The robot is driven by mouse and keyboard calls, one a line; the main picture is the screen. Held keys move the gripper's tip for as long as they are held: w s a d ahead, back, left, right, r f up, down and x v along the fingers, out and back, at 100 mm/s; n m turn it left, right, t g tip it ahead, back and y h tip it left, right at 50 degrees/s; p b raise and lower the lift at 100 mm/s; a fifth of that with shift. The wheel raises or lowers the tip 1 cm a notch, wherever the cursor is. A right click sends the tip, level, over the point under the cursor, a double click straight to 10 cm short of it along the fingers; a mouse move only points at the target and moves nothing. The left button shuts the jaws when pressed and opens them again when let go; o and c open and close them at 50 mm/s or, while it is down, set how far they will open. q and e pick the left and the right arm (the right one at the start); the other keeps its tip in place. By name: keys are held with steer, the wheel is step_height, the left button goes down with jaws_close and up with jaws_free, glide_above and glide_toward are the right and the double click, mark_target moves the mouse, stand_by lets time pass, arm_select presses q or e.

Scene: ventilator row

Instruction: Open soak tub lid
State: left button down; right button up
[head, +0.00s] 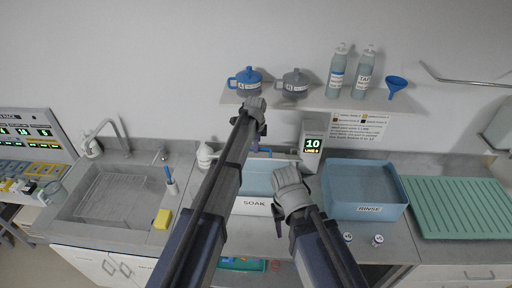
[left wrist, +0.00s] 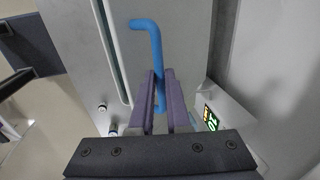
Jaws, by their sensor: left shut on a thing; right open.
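The soak tub (head: 254,206) stands on the counter at centre, with a white front marked SOAK. A pale blue surface (head: 258,174) shows above that front; my arms hide part of it, and I cannot tell whether it is the lid or the inside. My left gripper (head: 262,128) is above the back of the tub. In the left wrist view its purple fingers (left wrist: 160,102) are shut on a bent blue handle (left wrist: 152,45). My right gripper (head: 279,176) is open and empty over the tub's right front.
A display reading 10 (head: 312,145) stands right behind the tub. The blue RINSE tub (head: 365,211) and a green ribbed tray (head: 458,208) lie to the right. A sink (head: 112,195) and yellow sponge (head: 162,219) are left. A shelf (head: 315,101) with jugs and bottles hangs above.

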arm_select(q)
steer(key=c, duration=1.2)
jaws_free()
steer(key=shift+w+f, duration=0.1)
steer(key=shift+w, duration=0.15)
steer(key=shift+c, duration=0.2)
steer(key=shift+o, duration=0.7)
steer(key=shift+w+f, duration=0.1)
steer(key=shift+w, duration=0.1)
steer(key=shift+o, duration=1.1)
steer(key=shift+s, duration=0.35)
steer(key=s+f+b, duration=0.4)
steer(key=f+b, duration=0.3)
steer(key=s+f+b, duration=0.5)
steer(key=f+b, duration=0.2)
step_height(320, 180, up, 8)
steer(key=s+p, duration=0.1)
steer(key=p, duration=0.7)
steer(key=s+f+n+g+b, duration=0.1)
steer(key=s+f+n+b, duration=0.7)
steer(key=s, duration=0.8)
steer(key=shift+d+f+n+g+y+b, duration=0.3)
steer(key=shift+d+f+n+y+b, duration=0.15)
steer(key=shift+f+b, duration=1.05)
arm_select(e)
step_height(320, 180, down, 17)
steer(key=shift+w, duration=0.25)
